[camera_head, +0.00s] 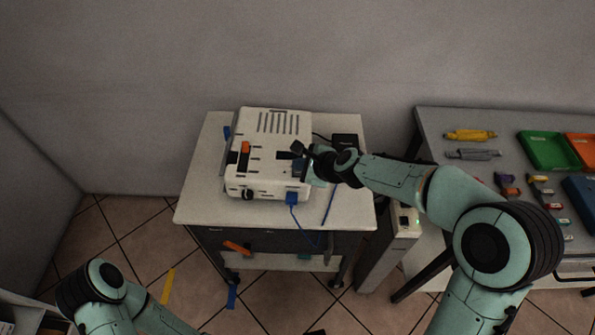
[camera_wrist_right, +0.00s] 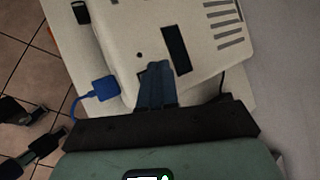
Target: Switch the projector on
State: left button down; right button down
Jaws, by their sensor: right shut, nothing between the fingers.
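The projector (camera_head: 270,124) is a white box with top vents, lying on a small light-topped cart (camera_head: 195,190). It has an orange part (camera_head: 245,147), several dark slots and a black knob (camera_head: 246,194) at its front left. It also shows in the right wrist view (camera_wrist_right: 135,25), with a dark slot and a small dark dot on its surface. My right gripper (camera_head: 289,155) is shut and empty at the projector's right part. In the wrist view its fingertips (camera_wrist_right: 157,66) overlap the surface beside the dot; contact cannot be told. My left arm shows at the lower left, its gripper out of view.
A blue plug (camera_head: 291,198) sits at the projector's front, with a blue cable hanging down. A black box (camera_head: 345,140) is at the cart's back right. A grey table (camera_head: 455,122) at the right holds a green tray (camera_head: 548,151) and tools. Coloured strips lie on the floor.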

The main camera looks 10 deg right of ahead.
jog(key=shift+f, duration=0.1)
pick_arm(q)
jog(key=shift+s+f+b, duration=0.15)
jog(key=shift+f+b, duration=0.2)
pick_arm(e)
jog(key=shift+f, duration=0.35)
pick_arm(q)
jog(key=shift+s+f+b, duration=0.1)
jog(key=shift+f+b, duration=0.2)
jog(key=shift+f, duration=0.05)
pick_arm(e)
jog(key=shift+a+f, duration=0.1)
jog(key=shift+f, duration=0.3)
pick_arm(q)
jog(key=shift+r, duration=0.1)
pick_arm(e)
jog(key=shift+r, duration=0.1)
pick_arm(q)
jog(key=shift+w+r+p, duration=0.35)
jog(key=shift+r+p, duration=0.35)
jog(key=shift+p, duration=0.05)
pick_arm(e)
jog(key=shift+r, duration=0.7)
jog(key=shift+r, duration=0.1)
